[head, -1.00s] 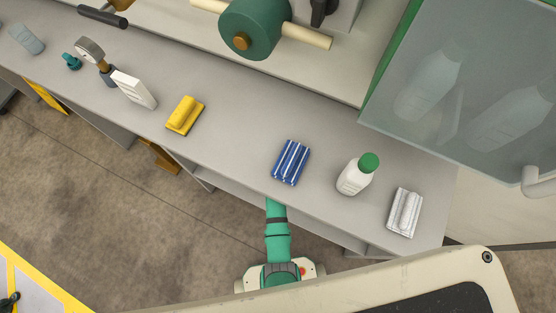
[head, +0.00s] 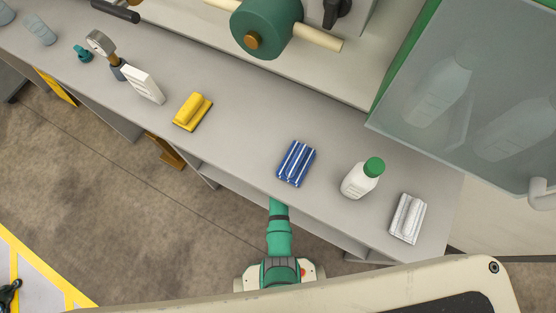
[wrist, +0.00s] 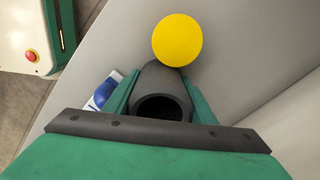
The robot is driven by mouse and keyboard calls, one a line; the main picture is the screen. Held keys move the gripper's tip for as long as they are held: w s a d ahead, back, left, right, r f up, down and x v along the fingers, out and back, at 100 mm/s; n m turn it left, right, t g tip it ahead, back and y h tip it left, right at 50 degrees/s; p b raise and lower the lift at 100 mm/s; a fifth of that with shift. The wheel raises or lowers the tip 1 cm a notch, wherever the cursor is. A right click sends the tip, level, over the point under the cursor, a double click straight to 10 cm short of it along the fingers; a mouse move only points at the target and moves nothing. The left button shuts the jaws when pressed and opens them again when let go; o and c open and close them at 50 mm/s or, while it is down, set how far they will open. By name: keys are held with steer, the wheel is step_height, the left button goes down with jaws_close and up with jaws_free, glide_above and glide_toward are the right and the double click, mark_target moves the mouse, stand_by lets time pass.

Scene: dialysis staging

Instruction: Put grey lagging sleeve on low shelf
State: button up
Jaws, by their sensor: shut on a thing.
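The grey lagging sleeve (wrist: 160,88) is a dark, hollow tube in the wrist view, its open end facing the camera. My gripper (wrist: 161,98) is shut on it, with a green finger on each side. In the head view my arm reaches under the worktop, which hides my gripper and the sleeve. The low shelf (head: 236,203) shows partly below the worktop's front edge. A light grey surface (wrist: 240,50) spreads around the sleeve in the wrist view. I cannot tell whether the sleeve touches it.
A yellow round thing (wrist: 177,40) is just beyond the sleeve, and a blue-and-white item (wrist: 104,90) is to its left. On the worktop (head: 235,145) stand a blue striped pack (head: 296,163), a green-capped bottle (head: 362,178), a white pack (head: 407,218) and a yellow block (head: 192,111).

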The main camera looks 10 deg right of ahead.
steer(key=o, duration=0.8)
steer(key=shift+c, duration=0.2)
step_height(320, 180, up, 8)
steer(key=shift+f, duration=0.15)
